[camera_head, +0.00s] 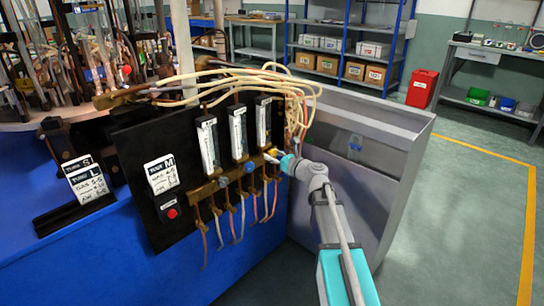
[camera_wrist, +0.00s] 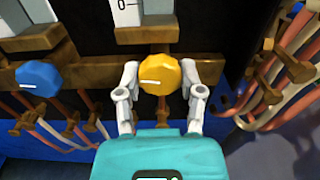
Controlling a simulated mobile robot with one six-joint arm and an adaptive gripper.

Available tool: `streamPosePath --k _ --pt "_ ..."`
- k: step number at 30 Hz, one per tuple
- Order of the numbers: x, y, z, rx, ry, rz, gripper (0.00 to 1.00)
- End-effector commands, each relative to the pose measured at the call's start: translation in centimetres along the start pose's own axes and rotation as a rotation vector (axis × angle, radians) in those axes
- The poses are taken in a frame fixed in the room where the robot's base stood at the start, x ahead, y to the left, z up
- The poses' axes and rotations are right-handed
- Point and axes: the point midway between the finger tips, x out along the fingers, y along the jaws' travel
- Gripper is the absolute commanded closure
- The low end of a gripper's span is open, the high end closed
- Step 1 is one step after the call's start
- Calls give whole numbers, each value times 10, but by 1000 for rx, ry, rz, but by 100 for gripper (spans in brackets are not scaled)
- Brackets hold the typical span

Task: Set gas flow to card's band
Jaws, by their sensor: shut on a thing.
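The black gas panel (camera_head: 135,145) carries three white flow tubes: left (camera_head: 208,145), middle (camera_head: 238,133) and right (camera_head: 263,122). The card marked M (camera_head: 161,173) is on the panel's left; its small print is hard to read. My gripper (camera_wrist: 159,80) is shut on the yellow knob (camera_wrist: 160,74), a finger on each side, below the right tube. The knob's white pointer line lies roughly horizontal to the left. In the head view my gripper (camera_head: 278,157) hides most of that knob. A blue knob (camera_wrist: 42,78) sits to its left. The float levels cannot be read.
Cards marked S and L (camera_head: 88,182) stand on a black holder at left. A red button (camera_head: 172,214) is low on the panel. Hoses (camera_head: 245,85) loop over the panel and hang below it. A grey metal enclosure (camera_head: 375,135) stands close right of my arm.

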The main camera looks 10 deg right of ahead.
Motion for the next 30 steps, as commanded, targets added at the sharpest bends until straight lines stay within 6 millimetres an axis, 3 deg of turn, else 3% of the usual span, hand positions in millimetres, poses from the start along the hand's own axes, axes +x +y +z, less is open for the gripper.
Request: streamPosePath --k 15,28,29,30 --pt "1 2 0 -316 -1 6 98" --pt "1 2 0 -364 -1 7 98" --pt "1 2 0 -364 -1 7 46" --pt "1 2 0 -364 -1 7 39"
